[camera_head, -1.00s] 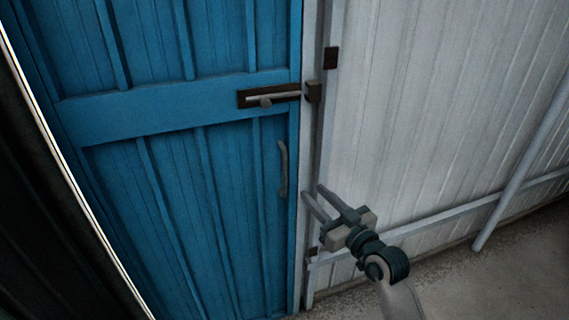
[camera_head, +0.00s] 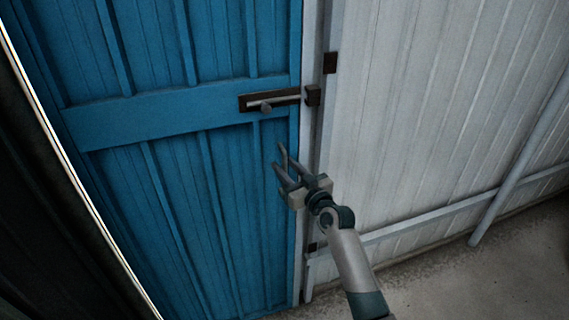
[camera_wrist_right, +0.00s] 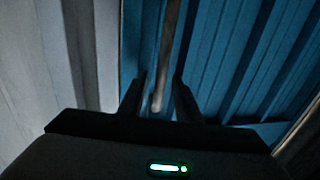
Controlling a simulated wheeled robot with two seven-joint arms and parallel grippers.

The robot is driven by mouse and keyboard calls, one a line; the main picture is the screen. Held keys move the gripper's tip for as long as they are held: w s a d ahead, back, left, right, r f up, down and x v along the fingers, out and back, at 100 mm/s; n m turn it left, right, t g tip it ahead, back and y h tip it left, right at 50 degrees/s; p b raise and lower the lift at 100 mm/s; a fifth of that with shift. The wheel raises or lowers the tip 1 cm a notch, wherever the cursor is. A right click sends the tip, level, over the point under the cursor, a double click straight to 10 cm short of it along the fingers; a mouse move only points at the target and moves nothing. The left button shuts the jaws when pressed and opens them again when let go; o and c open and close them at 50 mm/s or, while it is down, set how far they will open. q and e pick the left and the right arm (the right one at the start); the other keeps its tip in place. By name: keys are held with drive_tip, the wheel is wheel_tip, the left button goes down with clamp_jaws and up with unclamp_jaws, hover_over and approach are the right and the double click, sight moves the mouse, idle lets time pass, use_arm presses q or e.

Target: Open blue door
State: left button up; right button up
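The blue door (camera_head: 180,190) fills the left and middle of the head view and looks closed in its frame. A dark sliding bolt (camera_head: 270,100) with a small knob sits on its cross rail, by a dark keeper (camera_head: 313,95) on the frame. My right gripper (camera_head: 279,157) is open in front of the door, below the bolt. It hides the door's upright handle in the head view. In the right wrist view the grey handle (camera_wrist_right: 169,45) runs down between the open fingers (camera_wrist_right: 159,85), with its end near the tips. Contact cannot be told. My left gripper is not in view.
A white ribbed wall (camera_head: 430,120) stands right of the door, with a low rail and a slanted pipe (camera_head: 515,165). Bare grey floor (camera_head: 480,275) lies at the lower right. A dark panel with a bright edge (camera_head: 60,150) borders the left.

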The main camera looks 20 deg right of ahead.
drive_tip(key=shift+w+a, duration=0.1)
drive_tip(key=shift+w, duration=0.3)
clamp_jaws()
